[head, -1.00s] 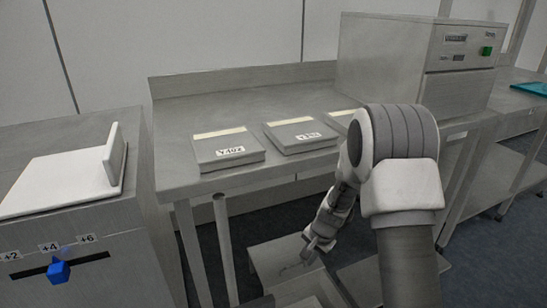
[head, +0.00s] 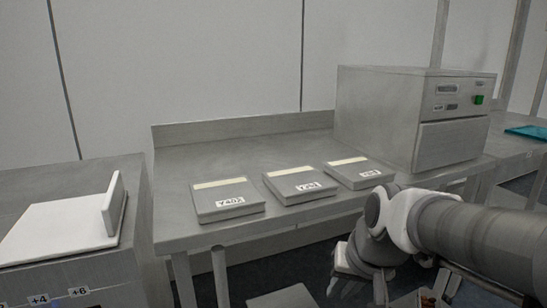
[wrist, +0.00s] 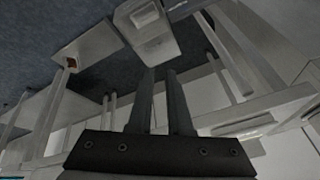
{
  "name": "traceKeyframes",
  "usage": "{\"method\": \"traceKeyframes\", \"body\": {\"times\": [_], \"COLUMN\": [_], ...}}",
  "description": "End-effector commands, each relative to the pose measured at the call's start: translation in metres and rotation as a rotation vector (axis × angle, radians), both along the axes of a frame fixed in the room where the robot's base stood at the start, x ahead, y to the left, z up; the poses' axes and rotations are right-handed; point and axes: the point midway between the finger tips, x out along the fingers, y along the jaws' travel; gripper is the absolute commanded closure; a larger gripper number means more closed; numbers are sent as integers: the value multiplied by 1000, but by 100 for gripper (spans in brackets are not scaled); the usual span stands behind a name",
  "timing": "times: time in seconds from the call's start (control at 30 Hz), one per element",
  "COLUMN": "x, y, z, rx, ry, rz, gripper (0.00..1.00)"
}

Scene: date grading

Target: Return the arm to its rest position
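My arm (head: 460,235) reaches in from the right edge in the head view and bends at a white and grey joint in front of the bench. The lower links drop below the bench's front edge, and my gripper cannot be made out clearly there. In the wrist view my gripper (wrist: 161,100) shows two dark fingers with a narrow gap between them. Nothing is held between them. Frame legs and floor lie beyond the fingertips.
Three grey labelled boxes (head: 228,201) lie in a row on the steel bench (head: 178,166). A grey machine (head: 395,125) with a green button stands behind on the right. A white tray (head: 55,232) with an upright plate is at left. The bench's left back is clear.

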Motion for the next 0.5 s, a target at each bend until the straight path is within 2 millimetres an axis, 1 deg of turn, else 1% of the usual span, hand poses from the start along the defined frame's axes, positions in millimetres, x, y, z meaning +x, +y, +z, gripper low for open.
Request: {"method": "traceKeyframes", "body": {"times": [0.03,0.2,0.47,0.5], "x": [-14,-55,-105,-104], "y": [-3,-11,-25,-25], "z": [8,21,27,44], "rx": [-20,-87,-181,-182], "ry": [-21,-59,-105,-101], "rz": [17,68,118,119], "gripper": [83,83,83,83]}}
